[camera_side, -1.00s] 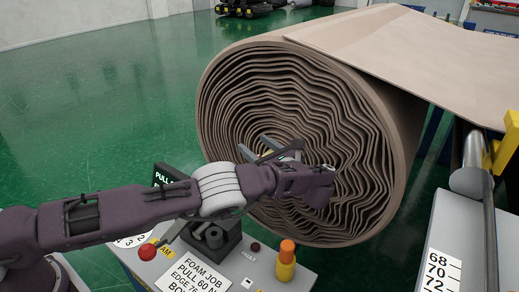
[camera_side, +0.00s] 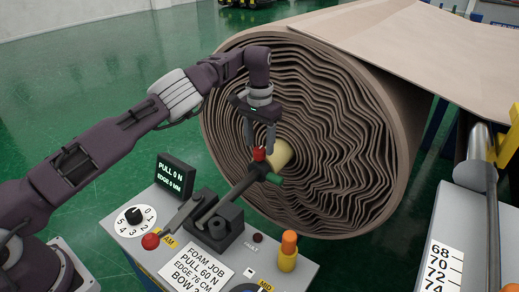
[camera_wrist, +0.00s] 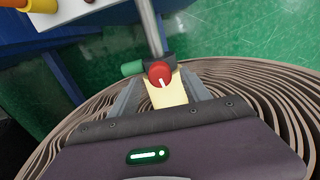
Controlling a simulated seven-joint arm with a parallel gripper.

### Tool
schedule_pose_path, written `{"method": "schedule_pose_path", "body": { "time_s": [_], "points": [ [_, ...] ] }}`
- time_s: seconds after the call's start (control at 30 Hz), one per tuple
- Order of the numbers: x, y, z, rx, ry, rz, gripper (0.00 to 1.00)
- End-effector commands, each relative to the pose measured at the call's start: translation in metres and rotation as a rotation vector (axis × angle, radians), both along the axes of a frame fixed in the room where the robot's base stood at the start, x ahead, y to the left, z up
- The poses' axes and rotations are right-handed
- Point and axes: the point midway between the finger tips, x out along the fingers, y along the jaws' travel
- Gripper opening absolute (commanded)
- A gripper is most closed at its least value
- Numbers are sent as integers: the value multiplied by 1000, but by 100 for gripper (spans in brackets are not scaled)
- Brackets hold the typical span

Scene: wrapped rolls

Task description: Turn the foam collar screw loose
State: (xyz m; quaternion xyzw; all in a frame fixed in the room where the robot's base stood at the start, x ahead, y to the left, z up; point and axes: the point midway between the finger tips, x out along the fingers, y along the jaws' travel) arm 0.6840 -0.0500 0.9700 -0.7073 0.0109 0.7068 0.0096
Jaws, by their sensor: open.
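A red knob with a white line (camera_side: 259,154), which looks like the collar screw, sits on a dark collar (camera_side: 261,168) at the end of a grey bar. A green knob (camera_side: 274,179) sticks out beside it. The red knob also shows in the wrist view (camera_wrist: 159,76), with the green knob (camera_wrist: 131,68) to its left. The collar is in front of the pale yellow core (camera_side: 281,153) of the foam roll (camera_side: 330,130). My gripper (camera_side: 259,143) points down over the red knob, open, one finger toward each side. I cannot tell whether the fingers touch it.
The grey control box (camera_side: 215,252) stands below, with a display (camera_side: 175,177), a numbered dial (camera_side: 134,216), a red-tipped lever (camera_side: 151,241) and an orange-topped post (camera_side: 288,250). A metal roller (camera_side: 478,160) is at right. Green floor is clear at left.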

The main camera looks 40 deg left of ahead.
Motion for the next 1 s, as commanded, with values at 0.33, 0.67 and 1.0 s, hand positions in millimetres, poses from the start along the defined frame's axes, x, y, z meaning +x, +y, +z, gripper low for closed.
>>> {"method": "schedule_pose_path", "body": {
  "time_s": [0.33, 0.67, 1.0],
  "points": [
    [0, 0, -28, 1, 0, -1, 56],
    [0, 0, -28, 2, 0, -2, 14],
    [0, 0, -28, 3, 0, 20, 0]
  ]
}}
